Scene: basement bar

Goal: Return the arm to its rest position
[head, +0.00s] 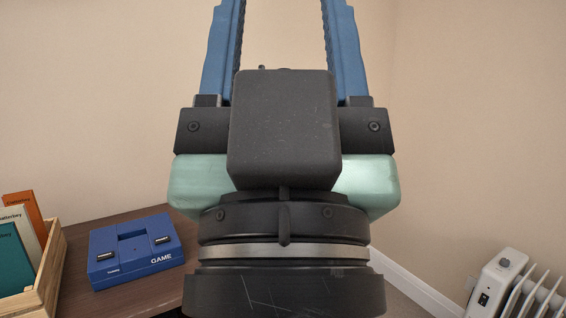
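My gripper (282,35) fills the middle of the head view, close to the camera, pointing up. Its two blue fingers stand wide apart, and only bare wall shows between them. The fingertips are cut off by the top edge of the picture. The dark wrist and pale green hand body show below the fingers. I see nothing held in the visible part of the gripper.
At lower left, a dark brown table (85,300) bears a blue game console (135,252) and a wooden crate (45,285) with several books. A white radiator (500,280) stands at lower right. Plain beige walls meet in a corner behind.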

